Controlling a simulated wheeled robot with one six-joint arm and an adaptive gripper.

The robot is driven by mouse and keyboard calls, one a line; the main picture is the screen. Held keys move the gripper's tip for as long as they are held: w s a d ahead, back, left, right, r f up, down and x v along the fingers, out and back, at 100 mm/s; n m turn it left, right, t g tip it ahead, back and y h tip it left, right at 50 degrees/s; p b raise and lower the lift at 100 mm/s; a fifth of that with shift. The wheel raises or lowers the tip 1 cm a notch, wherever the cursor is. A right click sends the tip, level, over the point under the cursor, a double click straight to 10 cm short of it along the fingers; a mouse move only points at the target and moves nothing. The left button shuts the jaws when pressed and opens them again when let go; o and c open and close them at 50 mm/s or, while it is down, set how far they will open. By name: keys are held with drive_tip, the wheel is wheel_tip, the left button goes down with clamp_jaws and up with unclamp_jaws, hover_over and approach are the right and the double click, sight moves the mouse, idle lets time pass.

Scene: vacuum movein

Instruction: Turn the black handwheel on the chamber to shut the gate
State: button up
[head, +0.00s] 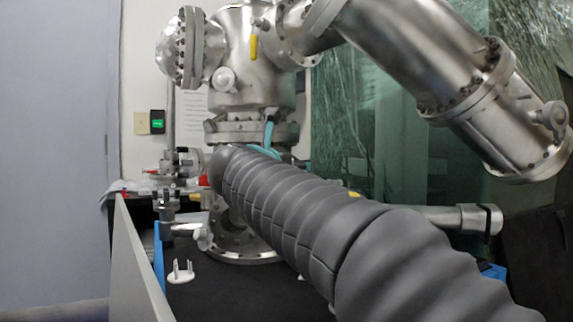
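The steel vacuum chamber (250,70) stands at centre in the head view, with flanges, ports and a yellow-handled fitting. A large grey ribbed sleeve, which looks like my arm, runs from the lower right up to the chamber's lower part and covers much of it. I cannot make out a black handwheel for certain; it may be behind the sleeve. A small dark-topped valve fitting (168,202) shows to the left of the sleeve's far end. My gripper does not show; it may be hidden behind the sleeve's rounded end.
A wide steel pipe (440,80) slopes down at the upper right. A shorter pipe (462,218) sticks out at the right behind the sleeve. A small white pronged piece (181,272) stands on the black surface (235,292). A grey panel (135,265) edges the left side.

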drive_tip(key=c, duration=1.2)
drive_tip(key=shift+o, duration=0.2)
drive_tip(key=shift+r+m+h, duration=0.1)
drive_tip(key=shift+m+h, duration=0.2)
